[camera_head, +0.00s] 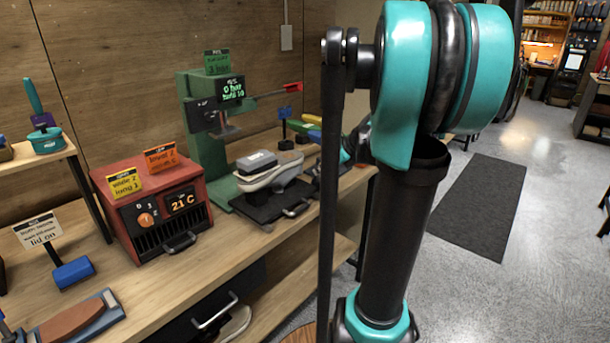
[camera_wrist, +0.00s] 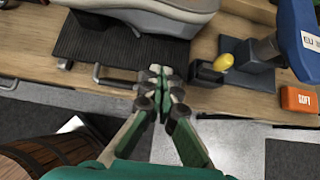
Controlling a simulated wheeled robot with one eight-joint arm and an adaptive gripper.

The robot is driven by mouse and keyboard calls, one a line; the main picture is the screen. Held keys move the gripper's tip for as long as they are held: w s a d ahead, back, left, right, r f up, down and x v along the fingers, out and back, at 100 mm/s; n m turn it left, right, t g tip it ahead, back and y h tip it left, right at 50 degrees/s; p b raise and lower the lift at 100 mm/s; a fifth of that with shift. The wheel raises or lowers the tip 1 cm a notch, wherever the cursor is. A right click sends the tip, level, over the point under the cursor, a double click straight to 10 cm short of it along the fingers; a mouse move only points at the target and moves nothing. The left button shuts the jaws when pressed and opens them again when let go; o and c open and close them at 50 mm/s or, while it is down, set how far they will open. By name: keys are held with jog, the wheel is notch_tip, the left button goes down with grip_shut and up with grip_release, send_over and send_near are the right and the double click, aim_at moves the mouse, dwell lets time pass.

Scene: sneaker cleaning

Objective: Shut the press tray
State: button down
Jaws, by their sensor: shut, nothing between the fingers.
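The press tray (camera_head: 250,208) is a black ribbed slab standing out from the base of the green press (camera_head: 205,130), with a grey and cream shoe (camera_head: 265,172) above it. Its metal handle (camera_head: 297,210) is on the front edge. In the wrist view the tray (camera_wrist: 85,40) is at upper left, with the shoe sole over it and the handle (camera_wrist: 115,77) at its front. My gripper (camera_wrist: 163,80) is shut and empty, just right of the handle, near the bench edge. A small gap to the handle seems visible. In the head view my arm mostly hides the gripper.
A red heater box (camera_head: 155,210) stands left of the press. In the wrist view, a black block with a yellow knob (camera_wrist: 222,62) and a blue stand (camera_wrist: 300,35) are to the right, near an orange box (camera_wrist: 298,99). A barrel (camera_wrist: 50,155) stands on the floor.

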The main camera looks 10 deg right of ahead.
aim_at(291, 181)
jog(key=x, duration=1)
jog(key=shift+w+a+r, duration=0.15)
jog(key=shift+w+a, duration=0.65)
jog(key=shift+w, duration=0.15)
jog(key=shift+w+a, duration=0.3)
jog(key=shift+w, duration=0.25)
jog(key=w+a, duration=0.3)
jog(key=w, duration=0.1)
jog(key=w+a, duration=0.3)
jog(key=w, duration=0.1)
jog(key=w+a, duration=0.3)
jog(key=w, duration=0.2)
jog(key=shift+w+a, duration=0.1)
jog(key=shift+a, duration=0.25)
jog(key=shift+w+a+r, duration=0.1)
jog(key=shift+w, duration=0.05)
jog(key=shift+w, duration=0.1)
